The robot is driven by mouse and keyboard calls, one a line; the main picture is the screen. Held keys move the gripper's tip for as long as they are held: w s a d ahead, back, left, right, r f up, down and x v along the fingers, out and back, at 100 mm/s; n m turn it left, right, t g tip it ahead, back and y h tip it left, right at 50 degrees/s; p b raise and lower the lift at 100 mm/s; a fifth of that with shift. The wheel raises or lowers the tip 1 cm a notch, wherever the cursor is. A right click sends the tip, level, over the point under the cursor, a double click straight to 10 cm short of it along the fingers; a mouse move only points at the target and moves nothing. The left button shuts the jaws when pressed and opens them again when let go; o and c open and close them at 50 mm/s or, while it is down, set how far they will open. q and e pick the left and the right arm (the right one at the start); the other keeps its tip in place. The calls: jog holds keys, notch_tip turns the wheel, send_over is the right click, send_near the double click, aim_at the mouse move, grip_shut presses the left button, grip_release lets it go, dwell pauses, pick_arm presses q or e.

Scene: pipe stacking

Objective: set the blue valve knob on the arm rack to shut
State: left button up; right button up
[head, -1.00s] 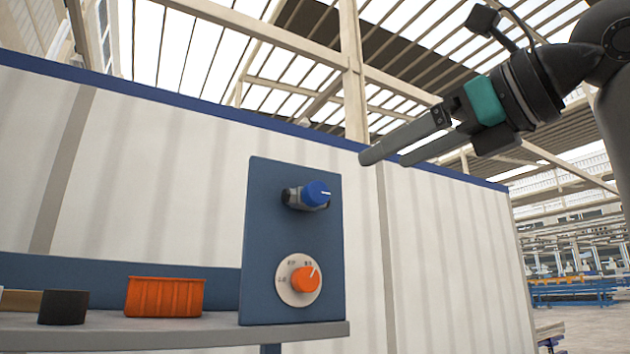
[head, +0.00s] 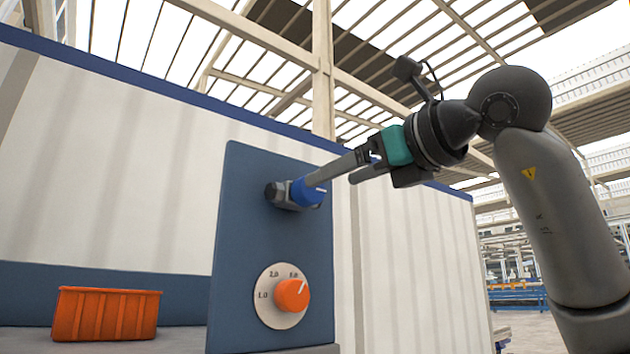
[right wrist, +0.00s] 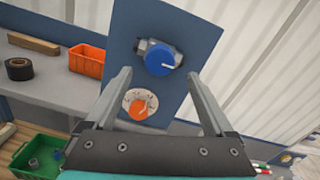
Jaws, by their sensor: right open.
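The blue valve knob (head: 304,195) sits on a grey valve body on the upper part of the blue upright panel (head: 240,240). It also shows in the right wrist view (right wrist: 159,60), where its white mark points right and slightly down. My right gripper (head: 336,181) is open and empty, close in front of the knob. In the head view one finger overlaps the knob's top edge. In the right wrist view the fingertips (right wrist: 158,75) lie to either side of the knob; whether they touch it I cannot tell. My left gripper is not in view.
An orange dial (head: 292,294) with a numbered scale is below the knob on the same panel. An orange bin (head: 105,313) stands left of the panel. The right wrist view also shows a black roll (right wrist: 19,69), a wooden block (right wrist: 33,43) and a green crate (right wrist: 62,148).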

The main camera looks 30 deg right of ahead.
aim_at(308, 191)
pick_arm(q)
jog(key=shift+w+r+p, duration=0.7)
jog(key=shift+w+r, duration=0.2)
pick_arm(e)
jog(key=w, duration=0.6)
jog(key=shift+w+a, duration=0.25)
jog(key=c, duration=0.3)
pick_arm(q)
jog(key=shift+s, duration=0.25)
pick_arm(e)
jog(key=c, duration=1.1)
